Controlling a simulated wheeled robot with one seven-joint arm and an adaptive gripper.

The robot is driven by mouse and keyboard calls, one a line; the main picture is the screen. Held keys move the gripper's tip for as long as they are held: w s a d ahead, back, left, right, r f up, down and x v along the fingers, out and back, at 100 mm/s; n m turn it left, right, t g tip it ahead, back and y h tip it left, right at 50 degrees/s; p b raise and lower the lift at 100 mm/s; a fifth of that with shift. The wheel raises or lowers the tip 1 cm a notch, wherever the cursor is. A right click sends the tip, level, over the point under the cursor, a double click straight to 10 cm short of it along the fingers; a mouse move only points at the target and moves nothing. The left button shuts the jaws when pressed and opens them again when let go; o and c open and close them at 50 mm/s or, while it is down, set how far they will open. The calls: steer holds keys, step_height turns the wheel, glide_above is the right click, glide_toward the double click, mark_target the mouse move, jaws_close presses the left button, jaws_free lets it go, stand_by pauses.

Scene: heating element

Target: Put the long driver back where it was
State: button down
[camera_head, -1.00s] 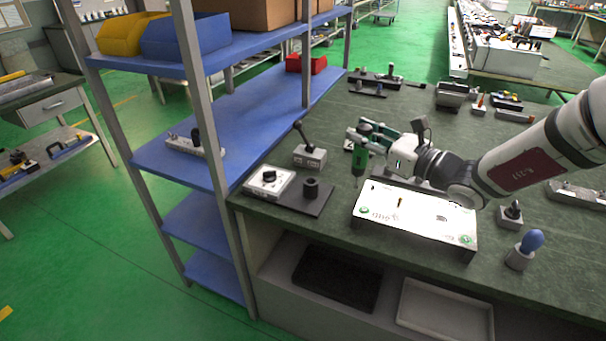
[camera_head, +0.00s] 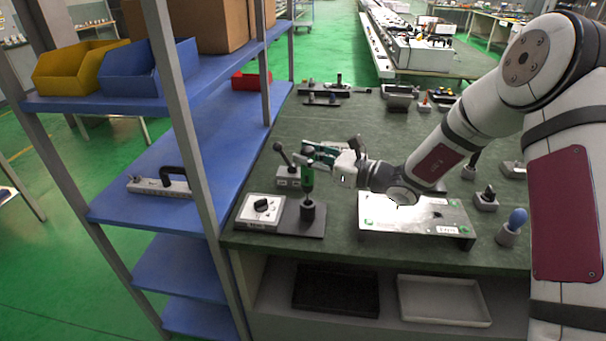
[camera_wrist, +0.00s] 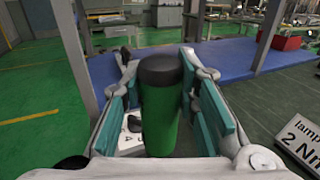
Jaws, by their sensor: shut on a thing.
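My gripper (camera_head: 318,158) is shut on the long driver (camera_head: 308,178), which has a green handle with a black top. The driver is upright, directly above the round black holder (camera_head: 307,211) on a dark base plate. Its thin shaft reaches down to the holder's top; I cannot tell whether the tip is inside. In the wrist view, the green handle (camera_wrist: 160,120) stands between the two finger pads, and it hides the holder and the shaft.
A white box with a black knob (camera_head: 261,209) stands left of the holder. A grey block with a black lever (camera_head: 288,178) is behind it. The white panel (camera_head: 410,217) lies to the right.

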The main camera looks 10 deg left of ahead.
mark_target(314, 172)
steer(key=shift+f, duration=2)
steer(key=shift+f, duration=0.15)
steer(key=c, duration=1.2)
jaws_free()
steer(key=shift+d, duration=0.1)
steer(key=shift+c, duration=0.2)
